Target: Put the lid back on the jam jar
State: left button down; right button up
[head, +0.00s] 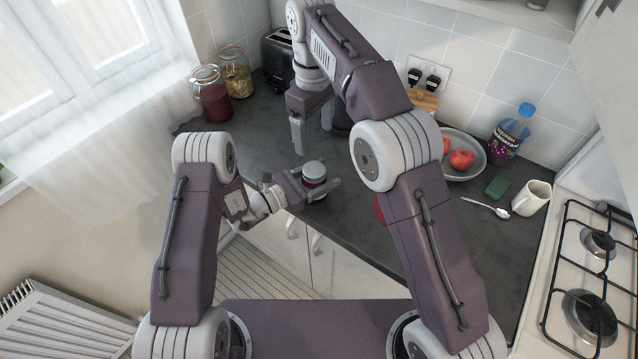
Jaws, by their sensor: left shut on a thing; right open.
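A small jar (314,183) with dark red contents and a pale round top (313,169) is at the counter's front edge; I take it for the jam jar. My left gripper (318,190) is shut around its side, and the jar looks upright. I cannot tell whether the pale top is a lid or the jar's mouth. My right gripper (312,128) is open, pointing down behind and above the jar, with nothing seen between its fingers. A red thing (378,209) near the counter edge is mostly hidden by my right arm; I cannot tell what it is.
Two clip-top jars (213,101) (236,78) and a toaster (277,58) stand at the back left. A fruit plate (477,172), bottle (512,132), green sponge (497,186), spoon (486,208), mug (531,198) and gas hob (592,270) are right. Counter (255,140) left of the jar is clear.

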aim_at(303, 185)
pick_arm(q)
jog(key=shift+c, duration=1.3)
grip_release()
jog(key=b+v, duration=0.1)
jog(key=v, duration=0.7)
jog(key=shift+s+a, duration=0.25)
jog(key=shift+a, duration=0.05)
jog(key=shift+a, duration=0.1)
